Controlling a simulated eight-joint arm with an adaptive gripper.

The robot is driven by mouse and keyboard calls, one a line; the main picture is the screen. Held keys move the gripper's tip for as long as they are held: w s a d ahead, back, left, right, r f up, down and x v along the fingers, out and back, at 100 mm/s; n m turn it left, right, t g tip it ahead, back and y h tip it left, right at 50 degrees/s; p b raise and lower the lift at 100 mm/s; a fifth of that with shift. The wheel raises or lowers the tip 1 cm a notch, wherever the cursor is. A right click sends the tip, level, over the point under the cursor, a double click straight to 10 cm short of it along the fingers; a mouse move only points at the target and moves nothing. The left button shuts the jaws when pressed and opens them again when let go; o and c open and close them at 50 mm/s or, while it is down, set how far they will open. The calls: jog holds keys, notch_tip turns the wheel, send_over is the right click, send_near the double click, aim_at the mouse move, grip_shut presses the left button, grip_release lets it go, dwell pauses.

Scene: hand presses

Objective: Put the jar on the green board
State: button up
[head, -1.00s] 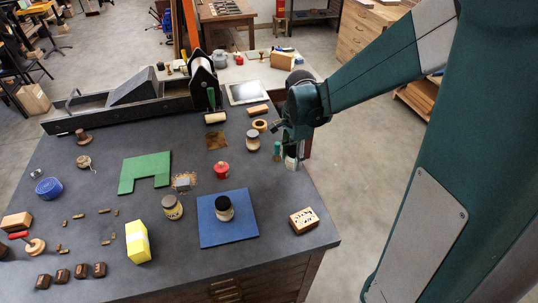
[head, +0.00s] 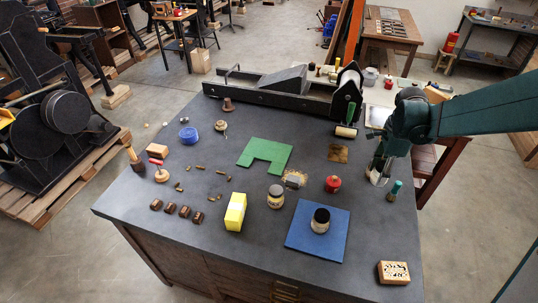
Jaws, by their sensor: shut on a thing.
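My gripper (head: 379,177) is at the right part of the grey table, fingers pointing down, shut on a jar that it almost wholly hides. I cannot tell whether the jar still touches the table. The green board (head: 281,155), with a notch in its near edge, lies flat left of the gripper, and its top is bare. Two other jars are in view. A jar with a pale label (head: 275,198) stands between the green board and the blue board. A dark-lidded jar (head: 320,221) stands on the blue board (head: 304,248).
A teal-handled tool (head: 394,190) stands close to the right of my gripper. A red pot (head: 333,184), a brown square (head: 339,153) and a grey block on a tan patch (head: 294,180) lie between gripper and green board. A yellow block (head: 236,211) stands nearer the front.

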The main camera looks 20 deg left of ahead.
jog(key=w+a, duration=0.6)
jog(key=a, duration=0.4)
jog(key=p, duration=0.2)
send_over(265, 154)
jog(key=shift+f+n, duration=0.1)
jog(key=shift+n, duration=0.2)
jog(key=shift+f+p, duration=0.3)
jog(key=shift+f, duration=2.8)
jog(key=shift+f, duration=0.1)
jog(key=shift+f, duration=1.75)
jog(key=shift+f, duration=0.15)
